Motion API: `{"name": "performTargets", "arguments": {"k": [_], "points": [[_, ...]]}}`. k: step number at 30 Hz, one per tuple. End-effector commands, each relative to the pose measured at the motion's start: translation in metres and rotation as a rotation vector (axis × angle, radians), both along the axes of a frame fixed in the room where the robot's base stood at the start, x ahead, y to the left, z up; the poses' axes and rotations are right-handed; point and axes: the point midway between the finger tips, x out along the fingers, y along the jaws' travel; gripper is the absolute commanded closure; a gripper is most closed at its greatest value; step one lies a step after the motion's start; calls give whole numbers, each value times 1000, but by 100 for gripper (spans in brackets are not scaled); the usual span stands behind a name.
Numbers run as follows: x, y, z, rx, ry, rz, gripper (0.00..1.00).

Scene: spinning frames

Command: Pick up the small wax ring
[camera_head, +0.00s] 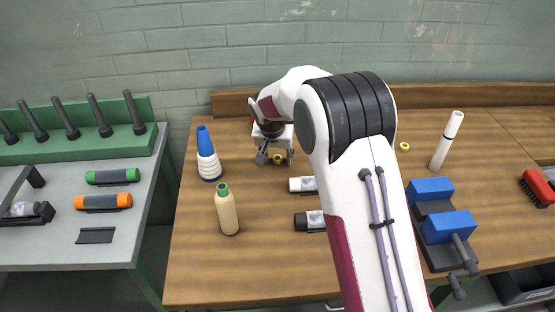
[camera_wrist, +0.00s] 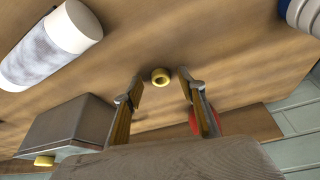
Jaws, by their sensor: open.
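A small yellow ring, the wax ring (camera_head: 278,160), lies on the wooden table (camera_head: 190,270) near the back. In the wrist view the ring (camera_wrist: 160,76) sits centred between and just past my fingertips, with a gap on both sides. My gripper (camera_head: 276,155) is open and empty above it, pointing down; both fingers also show in the wrist view (camera_wrist: 161,88). A second yellow ring (camera_head: 404,146) lies farther right, beyond my arm.
A blue-and-white cone (camera_head: 207,155) and a cream bottle (camera_head: 227,212) stand left. A white cylinder (camera_head: 301,184) and a black-ended one (camera_head: 309,221) lie in front. A grey box (camera_wrist: 68,130) and a red object (camera_wrist: 205,121) are near my fingers.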

Motion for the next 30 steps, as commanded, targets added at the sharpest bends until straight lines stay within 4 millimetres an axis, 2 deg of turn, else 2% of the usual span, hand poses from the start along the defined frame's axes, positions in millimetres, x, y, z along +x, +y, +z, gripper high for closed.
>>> {"name": "performTargets", "arguments": {"k": [4, 18, 19, 23, 30], "points": [[2, -1, -5, 0, 0, 0, 60], [2, 0, -5, 0, 0, 0, 60], [2, 0, -5, 0, 0, 0, 62], [2, 0, -5, 0, 0, 0, 87], [2, 0, -5, 0, 0, 0, 87]]}}
